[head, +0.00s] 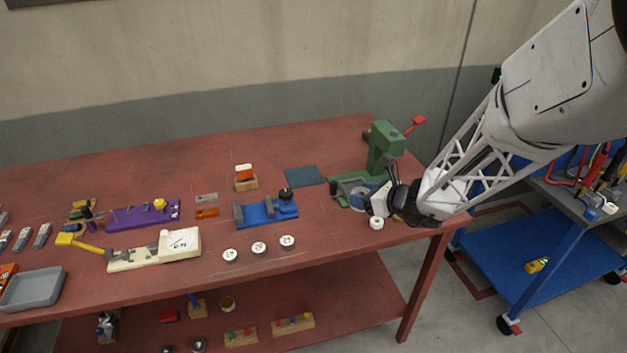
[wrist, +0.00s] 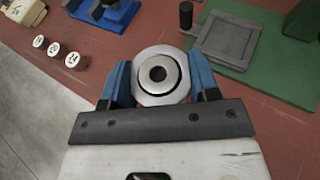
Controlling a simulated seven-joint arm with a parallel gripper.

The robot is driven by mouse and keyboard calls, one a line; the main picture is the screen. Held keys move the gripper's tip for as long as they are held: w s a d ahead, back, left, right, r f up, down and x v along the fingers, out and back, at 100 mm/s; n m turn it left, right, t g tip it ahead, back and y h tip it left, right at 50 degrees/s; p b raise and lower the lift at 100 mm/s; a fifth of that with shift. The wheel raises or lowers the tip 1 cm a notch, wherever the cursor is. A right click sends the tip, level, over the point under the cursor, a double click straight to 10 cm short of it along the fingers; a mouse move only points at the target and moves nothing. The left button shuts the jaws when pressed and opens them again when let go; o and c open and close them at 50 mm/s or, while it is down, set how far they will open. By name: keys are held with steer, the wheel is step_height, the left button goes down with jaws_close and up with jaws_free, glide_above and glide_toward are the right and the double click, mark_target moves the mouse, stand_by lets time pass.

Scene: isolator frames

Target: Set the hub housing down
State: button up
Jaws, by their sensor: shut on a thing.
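The hub housing (wrist: 143,66) is a round, pale metal ring-shaped part with a dark centre hole. In the wrist view it sits between the two blue fingers of my gripper (wrist: 160,78), which is shut on it. In the head view my gripper (head: 377,214) points down near the right front part of the red bench, and the white housing (head: 376,224) shows just below it. The housing looks upright and at or close to the bench top; I cannot tell whether it touches. My fingers hide part of its sides.
A green press (head: 386,150) stands just behind my gripper; its green base and a grey square plate (wrist: 228,40) show in the wrist view. Three white-topped round weights (head: 259,248) and a blue vise-like fixture (head: 268,212) are to the left. The bench's front edge is near.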

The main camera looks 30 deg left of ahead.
steer(key=w+a, duration=0.2)
steer(key=a, duration=0.2)
steer(key=w+a+r+n+g, duration=0.1)
steer(key=w+a, duration=0.1)
steer(key=a, duration=0.2)
steer(key=w+a+r+n+g, duration=0.1)
steer(key=w+a, duration=0.1)
steer(key=a, duration=0.2)
steer(key=shift+w+a+y, duration=0.1)
steer(key=shift+y, duration=0.2)
steer(key=w+a+r+n+g, duration=0.1)
steer(key=w+a, duration=0.3)
steer(key=a, duration=1.1)
steer(key=shift+n+g, duration=0.6)
steer(key=shift+g, duration=0.2)
steer(key=shift+r, duration=0.1)
glide_above(296, 178)
steer(key=shift+w+f, duration=0.15)
steer(key=shift+f, duration=3)
steer(key=shift+f, duration=1.9)
steer(key=shift+f, duration=0.1)
